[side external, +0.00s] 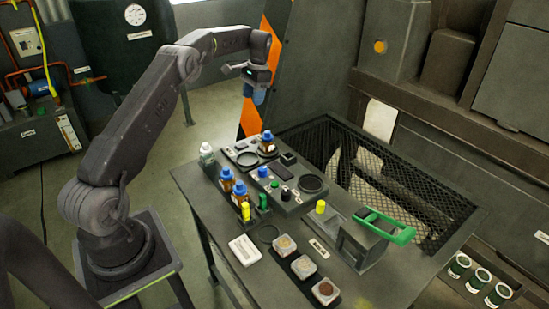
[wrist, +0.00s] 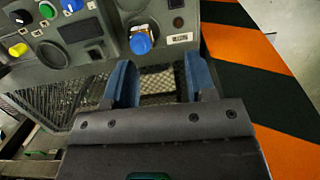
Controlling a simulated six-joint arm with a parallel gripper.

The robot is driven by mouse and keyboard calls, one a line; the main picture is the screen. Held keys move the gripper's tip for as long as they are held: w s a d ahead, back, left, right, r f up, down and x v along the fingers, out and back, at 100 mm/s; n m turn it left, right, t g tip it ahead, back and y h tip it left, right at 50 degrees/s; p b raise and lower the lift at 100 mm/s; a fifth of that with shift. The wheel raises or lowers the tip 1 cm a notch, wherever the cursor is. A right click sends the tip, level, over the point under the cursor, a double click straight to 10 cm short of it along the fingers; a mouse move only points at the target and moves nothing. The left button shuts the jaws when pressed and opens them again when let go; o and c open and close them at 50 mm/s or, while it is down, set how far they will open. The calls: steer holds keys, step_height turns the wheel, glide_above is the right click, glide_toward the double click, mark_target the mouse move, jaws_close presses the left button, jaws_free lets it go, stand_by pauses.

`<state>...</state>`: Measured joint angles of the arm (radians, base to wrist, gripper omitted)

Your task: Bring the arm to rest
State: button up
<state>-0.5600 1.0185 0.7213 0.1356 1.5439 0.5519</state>
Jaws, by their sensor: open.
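My gripper (side external: 258,94) hangs in the air above and behind the far edge of the work table (side external: 195,190), apart from everything on it. In the wrist view my gripper (wrist: 163,85) shows two blue fingers spread apart with nothing between them. A brown bottle with a blue cap (side external: 267,143) stands on the panel at the table's far end. The blue-capped bottle shows from above in the wrist view (wrist: 141,43), beyond the fingertips.
More bottles (side external: 240,190) stand at the table's left. A control panel (side external: 287,187), sample dishes (side external: 304,267) and a green handle (side external: 390,228) share the table. A mesh-sided bin (side external: 420,190) lies behind. An orange-and-black striped panel (side external: 250,118) stands close to my gripper.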

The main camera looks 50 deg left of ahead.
steer(key=s+d+r+t, duration=0.2)
steer(key=s+d+r, duration=0.3)
steer(key=d+r, duration=0.5)
steer(key=s+d+r+t, duration=0.2)
steer(key=s+d+r, duration=0.4)
steer(key=d, duration=0.5)
steer(key=s+d+f+t, duration=0.1)
steer(key=s+d+t, duration=0.1)
steer(key=s+d, duration=0.4)
steer(key=s+d+f+t, duration=0.1)
steer(key=s+d, duration=0.5)
steer(key=s, duration=0.7)
steer(key=shift+s+d+f+t, duration=0.2)
steer(key=shift+d+f+t, duration=0.2)
steer(key=shift+f, duration=0.15)
